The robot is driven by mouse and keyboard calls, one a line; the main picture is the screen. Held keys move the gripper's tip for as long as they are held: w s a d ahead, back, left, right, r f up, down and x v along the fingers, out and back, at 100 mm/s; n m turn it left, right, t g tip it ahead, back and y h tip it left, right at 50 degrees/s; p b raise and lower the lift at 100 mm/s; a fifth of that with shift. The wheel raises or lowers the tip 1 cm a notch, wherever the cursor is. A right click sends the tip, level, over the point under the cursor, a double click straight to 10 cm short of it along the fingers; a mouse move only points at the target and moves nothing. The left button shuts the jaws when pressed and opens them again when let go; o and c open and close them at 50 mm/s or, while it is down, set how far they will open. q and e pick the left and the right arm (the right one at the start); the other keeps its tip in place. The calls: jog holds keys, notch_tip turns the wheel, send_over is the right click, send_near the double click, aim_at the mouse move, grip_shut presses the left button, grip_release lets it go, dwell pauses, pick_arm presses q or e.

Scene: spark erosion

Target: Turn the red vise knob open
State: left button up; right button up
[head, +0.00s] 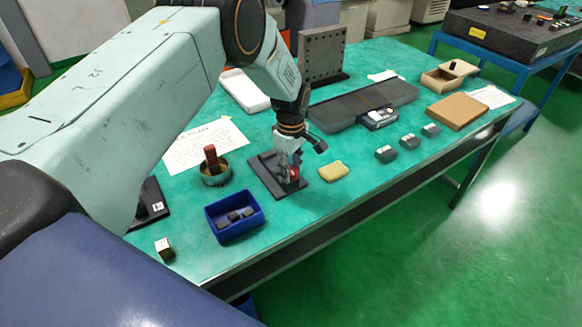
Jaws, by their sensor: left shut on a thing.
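The red vise knob (294,174) shows as a small red patch between the fingers of my left gripper (290,170). It sits low over a dark base plate (264,176) on the green table. My left gripper points down from above and is shut on the knob. The fingers hide most of the knob and part of the vise. The knob's turn angle cannot be made out. My right gripper is not in the view.
A yellow sponge-like block (334,171) lies just right of the vise. A blue bin (236,218) with dark pieces stands front left. A round tin (215,177) with a red-handled thing is left. A dark flat case (365,103) lies behind. Small grey blocks (386,154) are at right.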

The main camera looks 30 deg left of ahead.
aim_at(291, 170)
pick_arm(q)
jog(key=shift+w+r+n, duration=0.25)
jog(key=shift+w+n, duration=0.05)
jog(key=shift+n, duration=0.3)
jog(key=o, duration=0.9)
jog(key=shift+o, duration=1.4)
jog(key=shift+s, duration=0.25)
jog(key=shift+f, duration=0.15)
notch_tip(291, 170, up, 12)
